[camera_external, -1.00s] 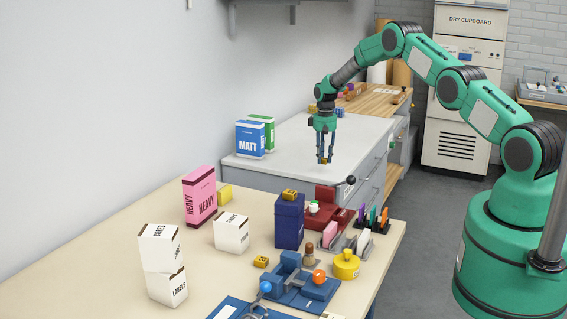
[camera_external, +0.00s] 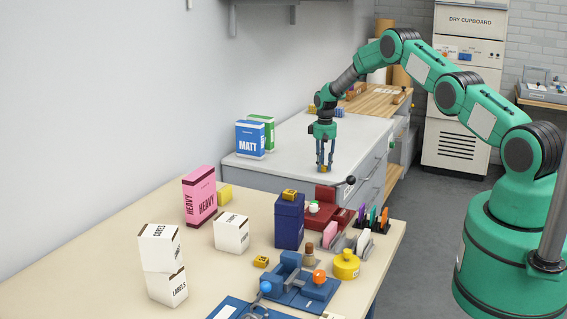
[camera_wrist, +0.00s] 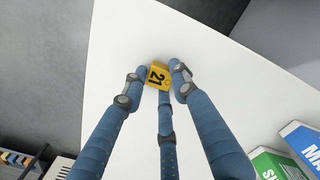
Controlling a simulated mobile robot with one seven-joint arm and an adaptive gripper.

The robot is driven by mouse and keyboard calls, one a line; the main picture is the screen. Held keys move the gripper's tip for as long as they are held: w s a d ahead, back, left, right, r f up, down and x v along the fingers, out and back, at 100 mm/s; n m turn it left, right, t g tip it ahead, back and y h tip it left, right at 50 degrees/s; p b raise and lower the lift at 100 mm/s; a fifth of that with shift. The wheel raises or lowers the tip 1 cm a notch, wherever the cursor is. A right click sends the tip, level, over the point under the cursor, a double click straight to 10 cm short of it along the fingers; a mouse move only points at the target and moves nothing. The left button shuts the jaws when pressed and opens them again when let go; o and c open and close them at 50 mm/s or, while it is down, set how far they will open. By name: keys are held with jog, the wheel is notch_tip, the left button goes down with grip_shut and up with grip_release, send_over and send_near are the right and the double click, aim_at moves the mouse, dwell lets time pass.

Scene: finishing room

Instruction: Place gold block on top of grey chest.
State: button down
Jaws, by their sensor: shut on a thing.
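The gold block (camera_wrist: 158,76) carries the number 21 in the wrist view, with my gripper's blue fingers closed around it. In the external view the gold block (camera_external: 323,168) is a small yellow patch at the fingertips of my gripper (camera_external: 325,161), which points straight down. The grey chest (camera_external: 290,148) stands behind the beige bench, with a pale flat top and drawers on its right side. The block is over the near right part of this top. I cannot tell whether it touches the top or hangs just above it.
Blue MATT (camera_external: 249,139) and green (camera_external: 268,128) boxes stand at the chest top's left. Other gold blocks sit on a dark blue box (camera_external: 289,222) and on the bench (camera_external: 261,261). A black-knobbed lever (camera_external: 349,181) rises near the chest's front. The chest top's middle is clear.

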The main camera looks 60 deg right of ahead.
aim_at(327, 167)
jog(key=shift+f, duration=0.15)
jog(key=c, duration=1.4)
grip_release()
jog(key=shift+o, duration=0.2)
notch_tip(327, 167, up, 12)
jog(key=shift+r, duration=0.2)
